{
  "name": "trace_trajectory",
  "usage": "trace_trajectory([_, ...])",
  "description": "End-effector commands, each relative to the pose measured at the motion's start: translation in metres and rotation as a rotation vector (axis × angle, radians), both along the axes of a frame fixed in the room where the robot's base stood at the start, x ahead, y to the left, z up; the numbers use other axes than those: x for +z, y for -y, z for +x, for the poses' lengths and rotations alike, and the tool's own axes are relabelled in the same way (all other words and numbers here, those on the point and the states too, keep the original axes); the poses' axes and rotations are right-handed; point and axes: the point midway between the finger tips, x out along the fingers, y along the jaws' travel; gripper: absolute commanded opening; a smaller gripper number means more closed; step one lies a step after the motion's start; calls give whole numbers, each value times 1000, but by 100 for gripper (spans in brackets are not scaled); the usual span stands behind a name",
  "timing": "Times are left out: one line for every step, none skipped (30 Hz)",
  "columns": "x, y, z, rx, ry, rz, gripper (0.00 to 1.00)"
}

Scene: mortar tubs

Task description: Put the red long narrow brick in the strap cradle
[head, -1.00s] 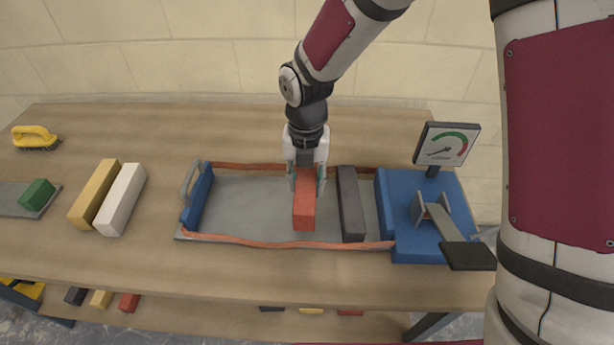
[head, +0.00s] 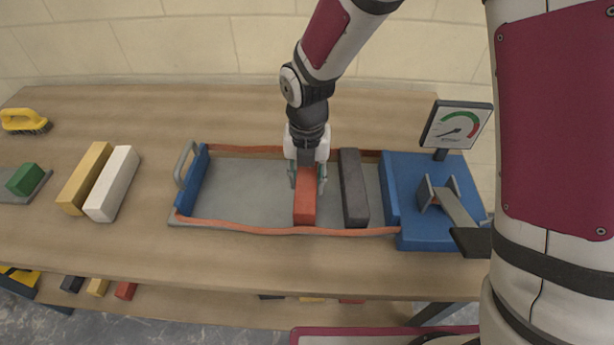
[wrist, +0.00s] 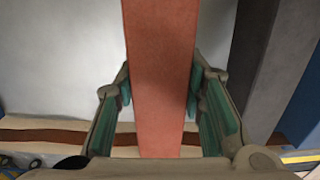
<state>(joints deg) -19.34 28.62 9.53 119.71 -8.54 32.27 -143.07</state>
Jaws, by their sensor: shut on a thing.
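The red long narrow brick (head: 305,205) is between the fingers of my gripper (head: 308,178), inside the strap cradle. In the wrist view the red brick (wrist: 160,70) runs through the middle, with the green finger pads (wrist: 158,95) against both its sides. The strap cradle has a grey bed (head: 245,190), an orange strap around it and a blue end block (head: 194,178) with a handle at the left. A dark grey brick (head: 354,190) lies in the cradle just right of the red one, with a narrow gap. I cannot tell whether the red brick touches the bed.
A blue block with a lever (head: 425,230) and a dial gauge (head: 458,128) stands at the cradle's right end. A yellow brick (head: 84,180), a white brick (head: 112,185), a green brick (head: 25,180) and a yellow brush (head: 24,121) are at the left. More bricks lie on a lower shelf.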

Motion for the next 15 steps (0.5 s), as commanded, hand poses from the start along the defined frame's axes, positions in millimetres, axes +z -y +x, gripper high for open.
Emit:
trace_trajectory([0,0,1,0,2,1,0])
trace_trajectory([0,0,1,0,2,1,0])
trace_trajectory([0,0,1,0,2,1,0])
trace_trajectory([-1,0,1,0,2,1,0])
trace_trajectory([-1,0,1,0,2,1,0])
trace_trajectory([-2,0,1,0,2,1,0])
trace_trajectory([-2,0,1,1,2,1,0])
trace_trajectory([-3,0,1,1,2,1,0])
trace_trajectory([-4,0,1,1,2,1,0])
trace_trajectory([-4,0,1,1,2,1,0])
trace_trajectory([-5,0,1,1,2,1,0])
trace_trajectory([-5,0,1,0,2,1,0])
trace_trajectory([-6,0,1,0,2,1,0])
trace_trajectory([-6,0,1,0,2,1,0])
trace_trajectory([-7,0,1,0,1,1,0])
